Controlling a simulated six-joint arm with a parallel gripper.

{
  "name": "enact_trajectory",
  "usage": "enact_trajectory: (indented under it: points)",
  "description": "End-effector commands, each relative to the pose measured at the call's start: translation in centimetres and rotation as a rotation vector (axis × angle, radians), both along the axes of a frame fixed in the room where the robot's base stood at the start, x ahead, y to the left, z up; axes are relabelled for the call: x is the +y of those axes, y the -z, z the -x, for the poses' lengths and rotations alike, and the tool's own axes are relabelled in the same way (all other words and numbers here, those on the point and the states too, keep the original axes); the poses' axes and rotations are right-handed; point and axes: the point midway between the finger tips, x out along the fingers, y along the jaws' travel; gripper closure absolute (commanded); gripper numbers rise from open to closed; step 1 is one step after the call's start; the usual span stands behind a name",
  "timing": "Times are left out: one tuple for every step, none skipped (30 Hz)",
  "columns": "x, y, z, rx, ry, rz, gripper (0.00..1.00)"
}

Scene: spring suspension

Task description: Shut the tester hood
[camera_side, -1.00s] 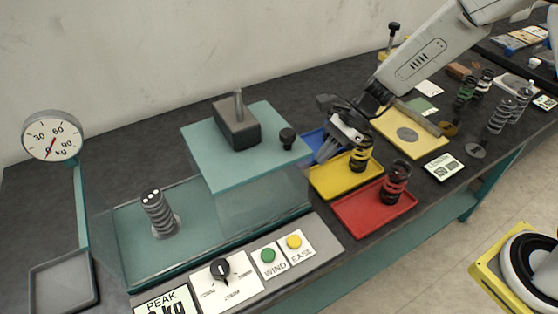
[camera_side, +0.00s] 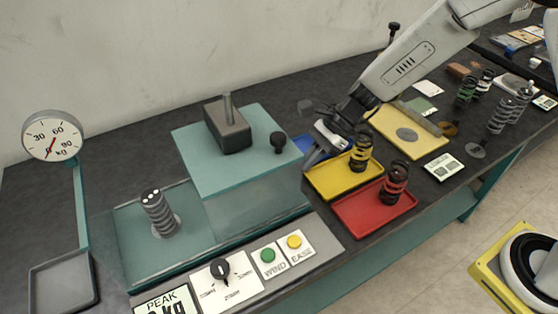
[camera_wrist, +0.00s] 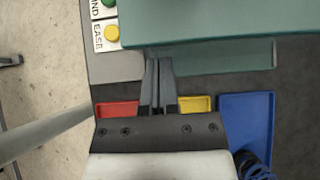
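The teal tester hood (camera_side: 245,165) covers the right part of the tester bed (camera_side: 130,255) in the side view. The bed's left part is uncovered, and a grey spring (camera_side: 158,215) stands upright there. A dark block with a post (camera_side: 228,125) and a black knob (camera_side: 278,143) sit on the hood's top. My gripper (camera_side: 312,155) is at the hood's right side. In the wrist view, my gripper's fingers (camera_wrist: 158,65) are together with nothing between them, and their tips are at the hood's edge (camera_wrist: 225,30). I cannot tell for sure whether they touch it.
Yellow (camera_side: 335,185) and red (camera_side: 350,222) trays with springs lie right of the tester, and a blue tray (camera_wrist: 245,120) is beside them. A control panel with green (camera_side: 268,256) and yellow (camera_side: 295,242) buttons runs along the front. A dial gauge (camera_side: 52,136) stands left.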

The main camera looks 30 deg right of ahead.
Motion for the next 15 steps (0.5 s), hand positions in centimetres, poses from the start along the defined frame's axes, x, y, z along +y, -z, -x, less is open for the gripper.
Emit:
enact_trajectory:
  points:
    - [1.0,0.0,0.1,0.0,-0.006,-0.001,1.0]
    - [1.5,0.0,0.1,0.001,-0.005,-0.001,1.0]
    - [2.3,0.0,0.1,0.001,-0.006,-0.001,1.0]
    - [2.9,0.0,0.1,0.001,-0.006,-0.001,1.0]
    - [3.6,0.0,0.1,0.0,-0.007,-0.001,1.0]
    - [4.6,0.0,0.1,-0.001,-0.008,-0.002,1.0]
    - [5.3,0.0,0.1,0.0,-0.007,-0.001,1.0]
    - [6.1,0.0,0.1,0.0,-0.007,-0.001,1.0]
    - [7.1,0.0,0.2,0.001,-0.008,-0.002,1.0]
    - [7.9,0.0,0.2,0.001,-0.008,-0.002,1.0]
    - [8.6,0.0,0.2,0.001,-0.008,-0.001,1.0]
    - [9.7,0.0,0.2,0.0,-0.007,-0.002,1.0]
    - [10.5,0.0,0.2,0.0,-0.007,-0.002,1.0]
    - [11.3,0.0,0.2,0.0,-0.007,-0.002,1.0]
    - [12.3,0.0,0.2,0.0,-0.007,-0.001,1.0]
